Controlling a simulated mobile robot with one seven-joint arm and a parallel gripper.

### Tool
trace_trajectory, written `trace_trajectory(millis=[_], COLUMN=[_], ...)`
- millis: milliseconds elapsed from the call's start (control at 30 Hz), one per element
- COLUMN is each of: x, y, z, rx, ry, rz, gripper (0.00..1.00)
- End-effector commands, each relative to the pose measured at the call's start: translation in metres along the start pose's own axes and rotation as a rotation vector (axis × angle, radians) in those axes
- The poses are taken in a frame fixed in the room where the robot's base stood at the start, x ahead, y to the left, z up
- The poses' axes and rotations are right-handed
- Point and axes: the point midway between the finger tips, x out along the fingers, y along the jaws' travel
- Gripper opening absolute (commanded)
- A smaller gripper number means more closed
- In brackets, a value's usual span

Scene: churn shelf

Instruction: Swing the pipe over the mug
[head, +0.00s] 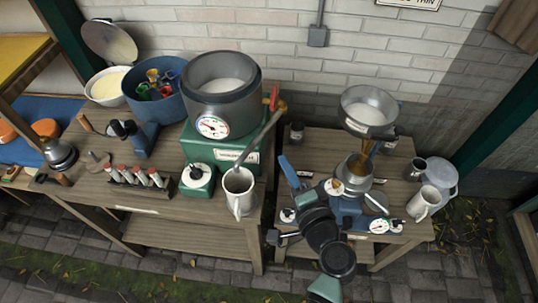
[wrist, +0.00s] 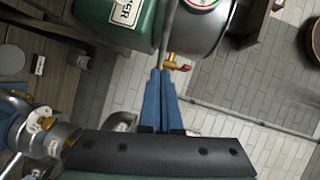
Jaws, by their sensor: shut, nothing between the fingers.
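The grey pipe (head: 258,140) slants down and left from the brass tap (head: 282,105) on the large vat. Its lower end appears over the mouth of the white mug (head: 239,196) at the front edge of the left bench. The mug stands upright; what is inside it is hard to tell. My gripper (head: 283,160) is right of the pipe, with its blue fingers pointing up toward the tap. In the wrist view the fingers (wrist: 160,73) are together and empty, their tips close to the pipe (wrist: 168,38) and tap (wrist: 172,62). I cannot tell whether they touch the pipe.
The grey vat (head: 222,95) with a gauge stands on a green base (head: 237,150). A rack of small bottles (head: 140,178) and a blue tub (head: 157,105) are to the left. The right bench holds a steel funnel (head: 368,110) and another white mug (head: 424,202).

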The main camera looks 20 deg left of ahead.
Motion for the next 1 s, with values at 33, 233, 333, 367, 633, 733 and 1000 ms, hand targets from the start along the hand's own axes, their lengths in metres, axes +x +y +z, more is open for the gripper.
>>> trace_trajectory(millis=[33,233,333,367,633,733,1000], x=[0.010,0.031,0.037,0.038,0.040,0.040,0.055], y=[-0.002,-0.002,-0.001,-0.001,0.001,0.000,-0.004], z=[0.000,0.020,0.025,0.026,0.029,0.029,0.050], rx=[-0.001,0.000,0.000,0.000,-0.001,-0.001,-0.004], ry=[-0.003,-0.002,-0.001,-0.001,0.001,0.001,-0.002], rz=[0.000,0.001,0.000,0.000,0.000,0.000,-0.001], gripper=[0.00,0.00,0.00,0.00,0.00,0.00,0.00])
